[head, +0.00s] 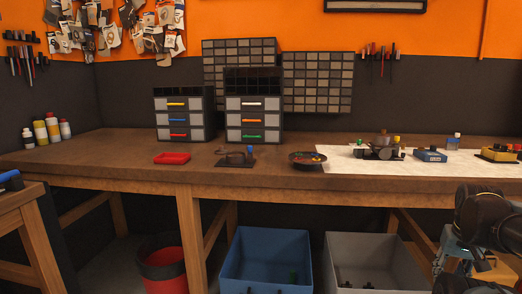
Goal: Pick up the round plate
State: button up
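The round plate (308,160) is a shallow dark dish on the wooden workbench, right of the middle, near the front edge. A few small coloured things, one orange-red, lie in it. Its right side meets or lies close to the left end of a white sheet. Dark jointed parts at the lower right edge seem to be my arm with my gripper (490,250), low in front of the bench and well apart from the plate. I cannot make out the fingers.
The bench (120,158) holds a red tray (172,158), a dark device (237,158), two drawer units (184,120) and, on the white sheet (470,165), several parts and boxes. Blue (265,265) and grey (375,265) bins stand below. Bare wood lies left of the plate.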

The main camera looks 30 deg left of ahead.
aim_at(221, 151)
jog(key=z, duration=0.55)
jog(key=k, duration=1.4)
jog(key=u, duration=1)
jog(key=i, duration=1.05)
